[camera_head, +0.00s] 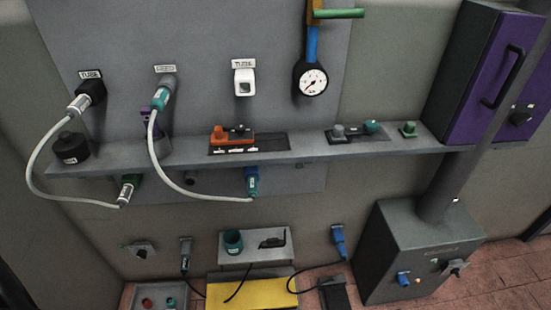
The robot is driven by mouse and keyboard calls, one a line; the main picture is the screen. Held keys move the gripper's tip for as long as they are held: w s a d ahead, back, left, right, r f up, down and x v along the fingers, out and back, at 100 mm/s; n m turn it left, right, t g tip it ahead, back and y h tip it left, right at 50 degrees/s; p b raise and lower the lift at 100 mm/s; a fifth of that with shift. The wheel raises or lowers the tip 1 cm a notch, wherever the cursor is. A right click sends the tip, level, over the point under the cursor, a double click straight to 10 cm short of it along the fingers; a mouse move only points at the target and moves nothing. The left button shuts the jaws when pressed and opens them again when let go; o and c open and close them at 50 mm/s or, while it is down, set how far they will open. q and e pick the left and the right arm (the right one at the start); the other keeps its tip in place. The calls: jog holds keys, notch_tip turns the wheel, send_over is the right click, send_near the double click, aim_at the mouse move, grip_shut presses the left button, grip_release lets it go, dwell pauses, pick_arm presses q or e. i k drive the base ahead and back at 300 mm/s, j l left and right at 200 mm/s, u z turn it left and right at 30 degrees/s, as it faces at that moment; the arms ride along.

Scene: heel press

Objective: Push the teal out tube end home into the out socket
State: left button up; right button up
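A teal tube end (160,97) is on the wall panel, upper left, tilted and up against a grey socket (167,82) under a small label. I cannot tell how deep it sits. I cannot clearly read which label says out. Neither gripper is in view.
A grey shelf (300,153) crosses below the sockets, with an orange block (232,138) on it. A white socket (244,84) and a round gauge (311,80) are to the right. A purple-doored cabinet (490,80) stands far right. A yellow panel (250,293) lies low.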

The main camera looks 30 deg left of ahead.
aim_at(253, 180)
jog(key=u, duration=1.55)
